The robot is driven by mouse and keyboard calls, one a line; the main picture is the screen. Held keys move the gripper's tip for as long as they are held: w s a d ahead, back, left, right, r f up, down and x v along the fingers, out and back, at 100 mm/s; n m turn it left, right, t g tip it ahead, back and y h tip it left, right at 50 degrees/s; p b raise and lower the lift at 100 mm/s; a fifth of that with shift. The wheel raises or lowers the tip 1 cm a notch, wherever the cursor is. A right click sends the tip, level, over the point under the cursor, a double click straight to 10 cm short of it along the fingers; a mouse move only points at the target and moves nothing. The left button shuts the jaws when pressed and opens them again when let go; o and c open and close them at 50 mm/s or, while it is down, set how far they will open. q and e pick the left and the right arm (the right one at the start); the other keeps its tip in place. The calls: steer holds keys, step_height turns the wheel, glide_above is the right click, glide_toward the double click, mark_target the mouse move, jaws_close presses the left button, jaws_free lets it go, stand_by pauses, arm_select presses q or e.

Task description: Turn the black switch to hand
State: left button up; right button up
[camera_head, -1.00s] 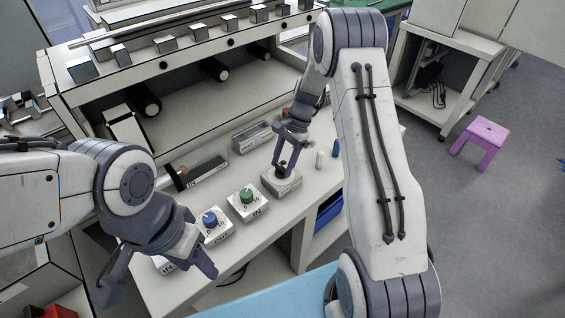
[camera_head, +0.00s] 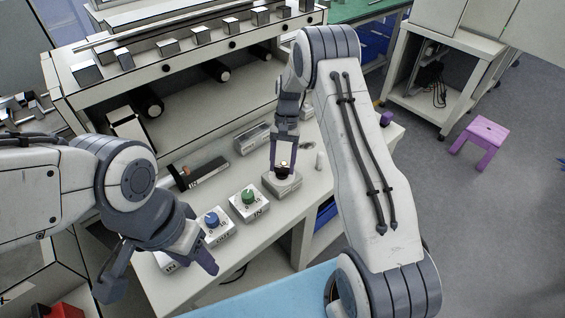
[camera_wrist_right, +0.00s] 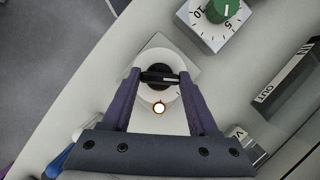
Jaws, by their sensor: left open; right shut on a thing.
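The black switch (camera_wrist_right: 160,76) is a round black knob with a bar handle on a white box (camera_head: 284,187), seen from above in the right wrist view. A lit lamp (camera_wrist_right: 158,108) shows on the box beside the knob. My right gripper (camera_wrist_right: 160,80) is shut on the knob's bar, one finger at each end. In the head view the right gripper (camera_head: 283,168) points down at the box and partly hides the knob. My left gripper (camera_head: 160,280) is open and empty, at the lower left near the bench's front edge.
A green dial (camera_head: 248,196) and a blue dial (camera_head: 212,219) stand on white boxes along the bench (camera_head: 262,236), left of the switch. A small white cylinder (camera_head: 320,160) stands to its right. A purple stool (camera_head: 479,143) is on the floor.

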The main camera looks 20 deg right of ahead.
steer(key=shift+r+n+h, duration=0.1)
steer(key=shift+n+h, duration=0.3)
steer(key=shift+n, duration=0.4)
steer(key=o, duration=1.4)
steer(key=b+v, duration=0.1)
steer(key=v, duration=0.9)
steer(key=shift+w+r+b, duration=0.15)
steer(key=shift+w+b, duration=0.1)
steer(key=shift+b, duration=0.05)
